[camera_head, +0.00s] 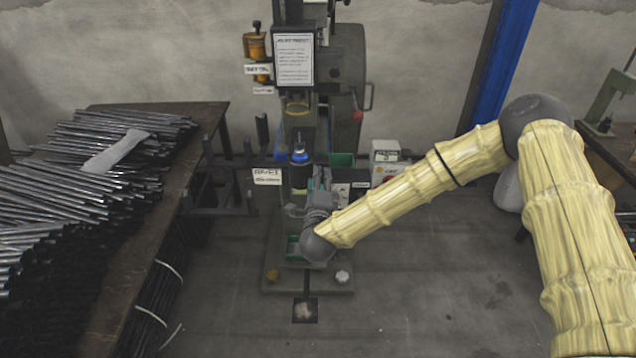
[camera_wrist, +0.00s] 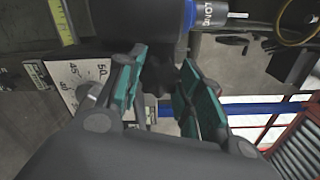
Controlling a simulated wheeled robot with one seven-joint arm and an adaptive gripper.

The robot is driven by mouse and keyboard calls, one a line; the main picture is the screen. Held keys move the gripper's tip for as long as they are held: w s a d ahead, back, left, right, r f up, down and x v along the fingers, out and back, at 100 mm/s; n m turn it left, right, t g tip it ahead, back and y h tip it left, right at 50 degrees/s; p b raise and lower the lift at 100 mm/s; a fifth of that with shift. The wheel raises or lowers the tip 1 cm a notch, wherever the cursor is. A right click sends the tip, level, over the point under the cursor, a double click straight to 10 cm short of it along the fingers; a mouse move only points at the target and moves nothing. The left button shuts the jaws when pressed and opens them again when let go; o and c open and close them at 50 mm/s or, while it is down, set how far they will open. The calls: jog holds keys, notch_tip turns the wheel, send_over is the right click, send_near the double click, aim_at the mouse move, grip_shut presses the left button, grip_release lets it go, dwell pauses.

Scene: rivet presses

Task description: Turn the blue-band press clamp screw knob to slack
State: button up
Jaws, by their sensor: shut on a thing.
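The press (camera_head: 298,175) with the blue band (camera_head: 299,156) stands upright in the middle of the head view. My gripper (camera_head: 318,197) is at the press column, just below the blue band. In the wrist view, my gripper (camera_wrist: 162,70) has its two teal-padded fingers on either side of a dark lobed knob (camera_wrist: 158,76) and is shut on it. The fingers and wrist hide much of the knob. In the head view the knob is hidden or too small to make out.
A white scale plate with numbers (camera_wrist: 80,88) is left of the fingers in the wrist view. A bench with metal rods (camera_head: 205,112) stands at the left. A sign (camera_head: 267,176) and a white box (camera_head: 385,151) flank the press.

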jog(key=shift+d+f+n+b, duration=0.1)
jog(key=shift+n+b, duration=0.1)
jog(key=shift+n, duration=2.65)
jog(key=shift+a+f+n+b, duration=0.1)
jog(key=shift+n+b, duration=0.1)
jog(key=shift+n, duration=2.6)
jog(key=shift+d+f+n+b, duration=0.1)
jog(key=shift+n+b, duration=0.1)
jog(key=shift+n, duration=2.65)
jog(key=shift+s, duration=0.1)
jog(key=o, duration=1)
jog(key=shift+o, duration=0.2)
jog(key=s, duration=1.2)
